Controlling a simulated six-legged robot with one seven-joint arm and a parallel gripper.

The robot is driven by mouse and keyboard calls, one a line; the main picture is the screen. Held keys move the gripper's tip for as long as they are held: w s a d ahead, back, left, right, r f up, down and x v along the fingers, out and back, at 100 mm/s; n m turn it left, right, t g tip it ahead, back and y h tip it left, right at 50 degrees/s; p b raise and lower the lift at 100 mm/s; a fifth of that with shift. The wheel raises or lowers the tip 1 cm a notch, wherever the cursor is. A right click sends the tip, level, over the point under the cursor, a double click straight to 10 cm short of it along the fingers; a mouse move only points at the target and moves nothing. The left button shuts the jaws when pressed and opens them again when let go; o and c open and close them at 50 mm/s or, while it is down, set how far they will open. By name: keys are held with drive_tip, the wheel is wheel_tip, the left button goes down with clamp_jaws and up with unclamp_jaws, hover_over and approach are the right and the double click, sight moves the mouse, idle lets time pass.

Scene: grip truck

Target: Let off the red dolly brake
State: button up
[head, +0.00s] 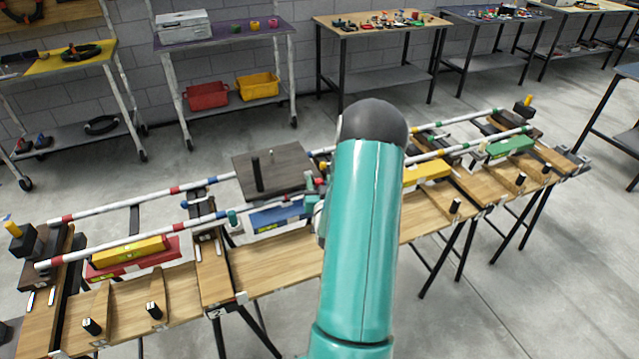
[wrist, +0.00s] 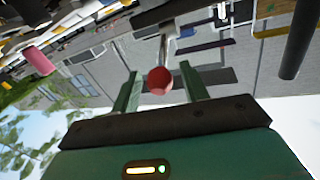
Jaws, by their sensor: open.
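In the wrist view a round red knob (wrist: 159,80) on a thin grey stem shows between the two green fingers of my gripper (wrist: 160,84). The fingers are apart, one on each side of the knob. I cannot tell whether either finger touches it. The red knob looks like the brake handle. My teal arm hides most of my gripper and the dolly's right side in that view.
Striped rails (head: 110,210) run along the wooden benches (head: 270,262). A yellow block (head: 128,252) lies on a red one (head: 135,262) at left, and a blue block (head: 280,216) sits below the dolly. In the wrist view a pink cylinder (wrist: 38,62) and a dark post (wrist: 297,42) stand off to the sides.

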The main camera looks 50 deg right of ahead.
clamp_jaws()
